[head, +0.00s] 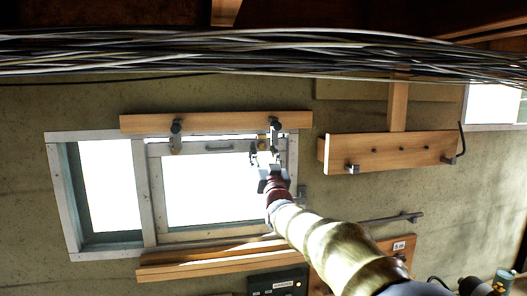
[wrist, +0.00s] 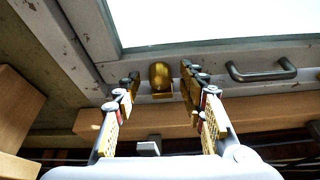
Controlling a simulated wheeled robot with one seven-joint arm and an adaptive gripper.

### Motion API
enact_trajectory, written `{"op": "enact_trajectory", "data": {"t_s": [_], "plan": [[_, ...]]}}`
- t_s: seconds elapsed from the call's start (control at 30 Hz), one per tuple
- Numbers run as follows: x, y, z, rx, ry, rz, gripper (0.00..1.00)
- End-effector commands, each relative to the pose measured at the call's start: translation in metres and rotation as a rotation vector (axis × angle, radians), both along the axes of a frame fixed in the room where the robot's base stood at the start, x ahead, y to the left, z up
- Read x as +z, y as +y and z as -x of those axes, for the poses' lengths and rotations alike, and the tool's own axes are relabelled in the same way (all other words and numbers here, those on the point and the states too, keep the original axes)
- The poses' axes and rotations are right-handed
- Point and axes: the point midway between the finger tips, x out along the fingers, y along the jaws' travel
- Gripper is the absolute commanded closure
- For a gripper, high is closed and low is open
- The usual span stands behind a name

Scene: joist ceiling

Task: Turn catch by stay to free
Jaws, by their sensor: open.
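A brass catch (wrist: 160,75) sits on the pale window frame, near its top right corner in the head view (head: 262,140). My gripper (head: 264,158) reaches up to it. In the wrist view my gripper (wrist: 160,82) is open, with one finger on each side of the catch and a visible gap to it. I cannot tell its depth relative to the catch. A second catch (head: 175,146) is at the window's top left. A grey metal bar (head: 390,218), possibly the stay, is on the wall right of the window.
A dark pull handle (wrist: 262,70) is on the frame beside the catch. A wooden rail (head: 220,122) with dark fittings runs above the window. A wooden peg board (head: 390,151) is to the right. Thick cables (head: 250,55) cross above.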

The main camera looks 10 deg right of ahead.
Motion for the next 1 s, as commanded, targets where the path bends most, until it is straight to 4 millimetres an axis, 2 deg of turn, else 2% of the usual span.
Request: {"op": "enact_trajectory", "data": {"t_s": [0.27, 1.0], "plan": [[-0.0006, -0.0001, -0.0014, 0.000, 0.001, 0.000, 0.59], [-0.0004, -0.0001, -0.0011, 0.000, 0.001, 0.000, 1.00]]}}
